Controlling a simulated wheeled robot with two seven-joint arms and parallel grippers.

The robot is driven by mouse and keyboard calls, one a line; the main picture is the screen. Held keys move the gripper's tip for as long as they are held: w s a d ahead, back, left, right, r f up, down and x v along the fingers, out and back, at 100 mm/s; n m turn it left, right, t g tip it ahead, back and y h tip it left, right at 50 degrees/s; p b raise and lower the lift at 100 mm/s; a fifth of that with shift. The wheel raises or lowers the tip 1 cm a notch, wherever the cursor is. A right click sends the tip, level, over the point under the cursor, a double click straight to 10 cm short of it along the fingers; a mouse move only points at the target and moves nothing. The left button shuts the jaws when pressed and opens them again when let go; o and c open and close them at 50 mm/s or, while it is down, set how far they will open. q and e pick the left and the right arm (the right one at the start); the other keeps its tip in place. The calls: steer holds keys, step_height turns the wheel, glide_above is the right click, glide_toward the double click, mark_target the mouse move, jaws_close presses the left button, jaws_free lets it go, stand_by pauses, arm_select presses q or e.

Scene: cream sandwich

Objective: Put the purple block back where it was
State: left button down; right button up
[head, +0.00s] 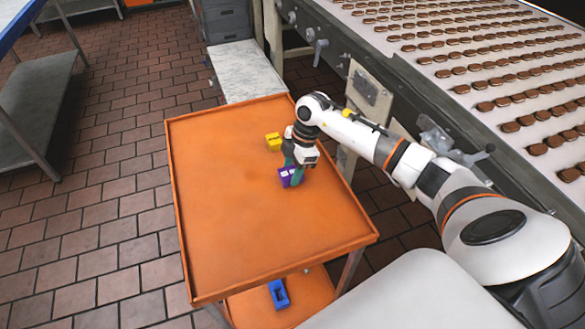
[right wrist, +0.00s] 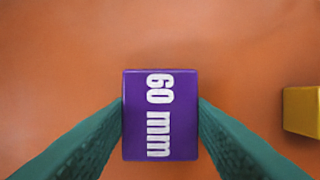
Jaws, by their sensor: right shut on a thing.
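The purple block (head: 285,177), marked "60 mm", is at the right side of the orange table top (head: 225,230). It also shows in the right wrist view (right wrist: 160,115), between the two green fingers. My right gripper (head: 293,175) is shut on it, with one finger against each side. The fingers also frame it in the right wrist view (right wrist: 160,118). I cannot tell whether the block touches the table or hangs just above it. My left gripper is not in view.
A yellow block (head: 273,141) stands just behind the purple one and shows at the right edge of the wrist view (right wrist: 302,110). A blue block (head: 278,294) lies on the lower shelf. A conveyor with biscuits (head: 480,60) runs along the right. The table's left half is clear.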

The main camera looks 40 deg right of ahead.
steer(key=o, duration=1.1)
steer(key=b+v, duration=0.1)
steer(key=v, duration=1.1)
steer(key=shift+s, duration=0.1)
